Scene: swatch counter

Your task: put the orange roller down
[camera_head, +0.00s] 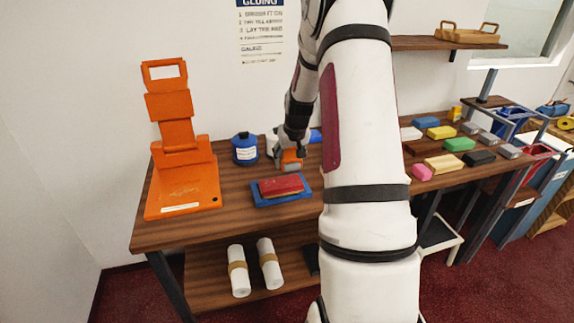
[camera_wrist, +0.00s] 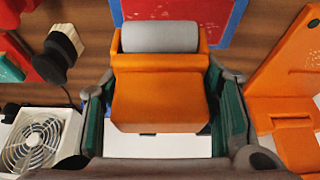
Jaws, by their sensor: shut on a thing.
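The orange roller (camera_head: 291,156) has an orange block body and a grey cylinder at one end. It fills the middle of the wrist view (camera_wrist: 160,95), with the grey cylinder toward the top. My gripper (camera_wrist: 163,110) is shut on the roller's body, one green-padded finger on each side. In the head view my gripper (camera_head: 290,150) points down over the back of the wooden counter (camera_head: 235,196), behind the blue tray. I cannot tell whether the roller touches the counter. The arm hides part of the counter to the right.
A blue jar (camera_head: 245,148) stands left of the gripper, and an orange stand (camera_head: 181,190) is at the left end. A white fan unit (camera_wrist: 38,140) shows in the wrist view. Bare counter lies left of the tray.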

